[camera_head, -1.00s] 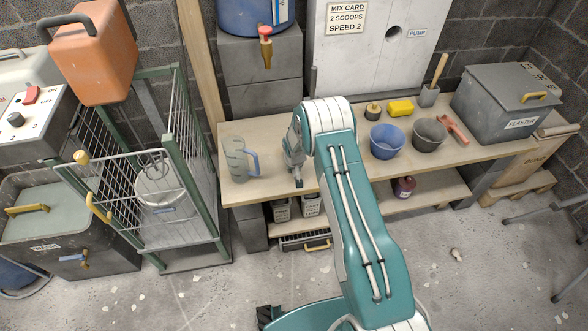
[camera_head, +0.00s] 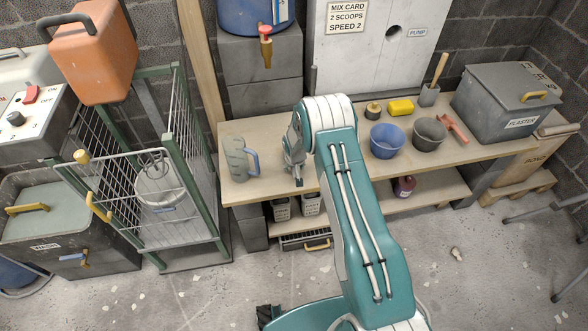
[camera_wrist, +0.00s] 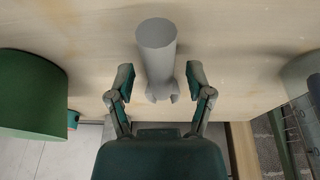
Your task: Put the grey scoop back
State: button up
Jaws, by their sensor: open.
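My gripper (camera_wrist: 160,78) has its two fingers spread apart. Between them lies a grey piece (camera_wrist: 157,52) with a round, flat far end and a forked near end. A gap shows on each side of it, so the fingers do not grip it. I cannot tell for sure whether this is the grey scoop. In the head view my gripper (camera_head: 296,178) points down at the front of the bench (camera_head: 345,187), and the grey piece cannot be made out there. A grey-bladed tool (camera_head: 429,96) with a wooden handle stands at the back right of the bench.
A jug (camera_head: 236,158) with a blue handle stands left of my gripper. A blue bowl (camera_head: 387,141), a dark grey bowl (camera_head: 429,134), a yellow block (camera_head: 401,107) and a plaster bin (camera_head: 500,105) are to the right. A wire cage (camera_head: 165,190) stands left of the bench.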

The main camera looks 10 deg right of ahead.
jog(key=v, duration=1)
jog(key=shift+r, duration=0.35)
jog(key=s+r+t, duration=0.1)
jog(key=s+r, duration=0.5)
jog(key=r, duration=0.7)
jog(key=s+r, duration=0.5)
jog(key=r, duration=0.8)
jog(key=s+r, duration=0.4)
jog(key=s, duration=0.8)
jog(key=s+d+r+t, duration=0.1)
jog(key=s+r, duration=0.4)
jog(key=s, duration=0.8)
jog(key=shift+r, duration=0.25)
